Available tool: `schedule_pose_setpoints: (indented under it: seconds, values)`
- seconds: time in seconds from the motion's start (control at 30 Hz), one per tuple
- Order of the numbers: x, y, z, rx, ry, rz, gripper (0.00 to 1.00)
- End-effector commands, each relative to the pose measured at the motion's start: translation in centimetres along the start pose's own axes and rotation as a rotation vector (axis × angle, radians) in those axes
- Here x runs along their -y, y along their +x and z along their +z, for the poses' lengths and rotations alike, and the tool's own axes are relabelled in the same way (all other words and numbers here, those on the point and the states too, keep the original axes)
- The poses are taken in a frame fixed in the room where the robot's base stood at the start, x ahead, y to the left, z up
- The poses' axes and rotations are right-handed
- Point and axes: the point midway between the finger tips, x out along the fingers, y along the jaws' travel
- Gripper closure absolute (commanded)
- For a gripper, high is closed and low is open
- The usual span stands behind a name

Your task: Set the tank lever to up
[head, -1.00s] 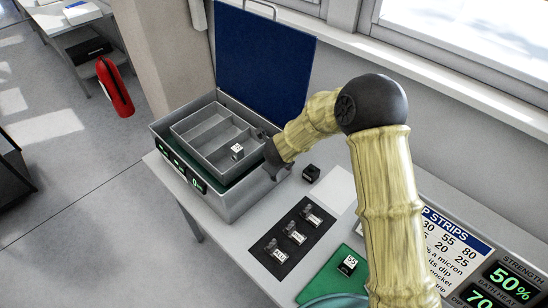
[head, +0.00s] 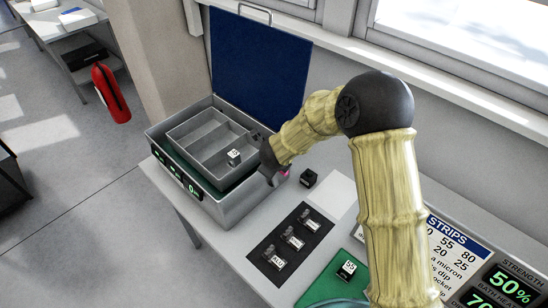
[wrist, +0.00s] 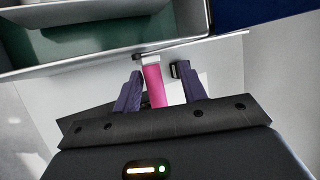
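The tank (head: 238,205) is a grey open case on the bench with a raised blue lid (head: 258,62). A pink lever (wrist: 155,86) stands at its right side wall in the wrist view; only a small pink bit (head: 285,172) shows in the head view. My gripper (head: 270,172) is at that side of the case. In the wrist view my gripper (wrist: 160,74) has its two dark purple fingers apart, one on each side of the lever. The lever is close to the left finger, with a gap to the right one. I cannot tell whether it is up or down.
A grey divided tray (head: 205,135) with a small labelled block (head: 234,157) sits in the case. A small black block (head: 308,178) stands right of it. A black mat (head: 262,247) with several labelled pieces and a green mat (head: 318,290) lie in front.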

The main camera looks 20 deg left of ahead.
Motion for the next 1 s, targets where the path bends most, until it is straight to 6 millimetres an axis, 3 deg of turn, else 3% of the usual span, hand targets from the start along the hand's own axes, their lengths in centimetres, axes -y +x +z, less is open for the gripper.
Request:
schedule_pose_setpoints:
  seconds: [0.7, 1.0]
  values:
    - [-0.1, -13.3, 0.3, 0.004, -0.005, 0.002, 0.59]
    - [-0.2, -14.9, 0.1, 0.001, -0.006, 0.005, 0.59]
